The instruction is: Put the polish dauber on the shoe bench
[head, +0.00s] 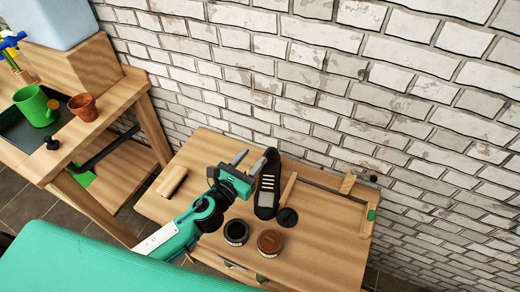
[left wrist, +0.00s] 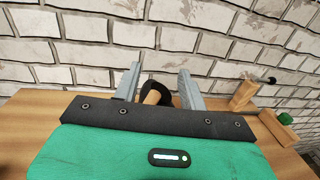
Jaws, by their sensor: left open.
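The shoe bench (head: 320,240) is the light wooden table against the brick wall. A small black piece with a round base (head: 52,142), possibly the polish dauber, stands on the front edge of the left wooden table (head: 120,97). My left gripper (head: 248,160) is over the shoe bench, just left of a black shoe (head: 267,185), with its fingers apart and nothing visibly clamped. In the left wrist view, the open fingers (left wrist: 158,80) frame a dark rounded shape with a tan part beyond them; I cannot tell what it is. My right gripper is out of view.
A black tin (head: 236,232), a brown tin (head: 270,242) and a dark disc (head: 287,217) sit near the shoe. A wooden block (head: 172,181) lies at the bench's left. The left table holds a green mug (head: 36,106) and a terracotta pot (head: 83,107).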

